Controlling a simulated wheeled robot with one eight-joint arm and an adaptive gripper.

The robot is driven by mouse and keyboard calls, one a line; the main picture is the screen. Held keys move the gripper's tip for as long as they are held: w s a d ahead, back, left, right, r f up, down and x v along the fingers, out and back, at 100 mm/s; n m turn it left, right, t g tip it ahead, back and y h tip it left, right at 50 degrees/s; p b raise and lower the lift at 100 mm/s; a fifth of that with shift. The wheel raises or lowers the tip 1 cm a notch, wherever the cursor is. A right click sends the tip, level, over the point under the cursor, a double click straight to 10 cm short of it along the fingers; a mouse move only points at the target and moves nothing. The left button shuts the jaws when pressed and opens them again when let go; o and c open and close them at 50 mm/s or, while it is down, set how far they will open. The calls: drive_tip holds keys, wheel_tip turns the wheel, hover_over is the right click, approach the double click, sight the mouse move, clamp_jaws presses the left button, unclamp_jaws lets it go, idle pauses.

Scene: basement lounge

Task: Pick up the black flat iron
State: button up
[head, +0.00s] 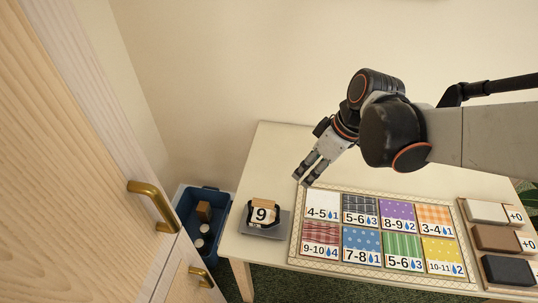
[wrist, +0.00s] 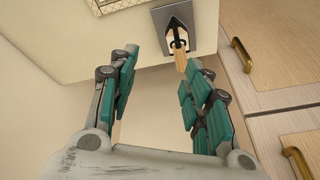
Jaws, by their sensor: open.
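The black flat iron (head: 251,220) sits on a grey plate (head: 281,229) at the left end of the table, with a light wooden handle and a "9" label in front of it. In the wrist view the iron (wrist: 174,19) is near the top, on its grey plate (wrist: 207,15), with the handle pointing toward me. My gripper (head: 306,181) is above and to the right of the iron in the head view, apart from it. In the wrist view my gripper (wrist: 160,68) is open and empty, its fingers short of the iron.
A board of patterned numbered cards (head: 383,272) lies right of the iron. A tray with white, brown and black blocks (head: 480,262) is at the far right. A blue bin (head: 186,201) stands left of the table, and wooden cabinet doors (head: 75,160) fill the left side.

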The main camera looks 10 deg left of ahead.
sight(264, 200)
drive_tip(key=a+f+n+g, duration=0.1)
drive_tip(key=a+f, duration=0.2)
drive_tip(key=a+f+n+g, duration=0.1)
drive_tip(key=a+f+n, duration=0.1)
drive_tip(key=a+f, duration=0.1)
drive_tip(key=a+f+n+y+b, duration=0.1)
drive_tip(key=a+f+n, duration=0.1)
drive_tip(key=f, duration=0.3)
drive_tip(key=shift+s+a+f+g, duration=0.1)
drive_tip(key=shift+s+a+g, duration=0.1)
drive_tip(key=shift+a+g, duration=0.4)
drive_tip(key=shift+a+b+x, duration=0.2)
drive_tip(key=shift+b+x, duration=0.45)
drive_tip(key=shift+x, duration=0.8)
drive_tip(key=shift+a+b+x, duration=0.2)
drive_tip(key=shift+b+x, duration=0.45)
drive_tip(key=shift+x, duration=0.8)
drive_tip(key=shift+w+r, duration=0.1)
drive_tip(key=shift+r, duration=0.1)
drive_tip(key=shift+c, duration=0.4)
clamp_jaws()
